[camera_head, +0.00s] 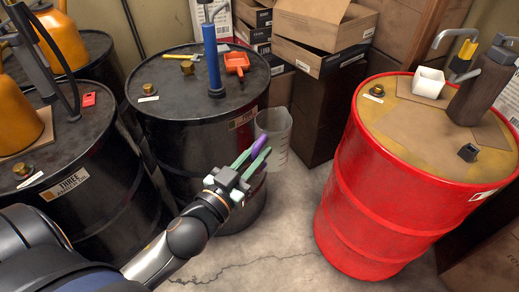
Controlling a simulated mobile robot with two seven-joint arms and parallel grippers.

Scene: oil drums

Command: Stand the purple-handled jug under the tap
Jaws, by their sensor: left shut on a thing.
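My left gripper (251,160) is shut on the purple handle (259,143) of a clear, translucent jug (278,132). The jug is held in the gap between the middle black drum and the red drum, in front of the boxes. It looks roughly upright and clear of the floor. The gripper's fingers hide part of the handle. A blue pump (213,65) with a bent metal spout stands on the middle drum's lid. A hooked grey spout (457,36) shows above the red drum. I cannot tell which of these is the tap. My right gripper is not in view.
Black drums stand at left and middle (180,140). The red drum (365,190) stands at right, with a white cup (428,82) and a brown can (480,92) on its lid. Cardboard boxes (325,35) are stacked behind. Cracked concrete floor (280,245) is bare between the drums.

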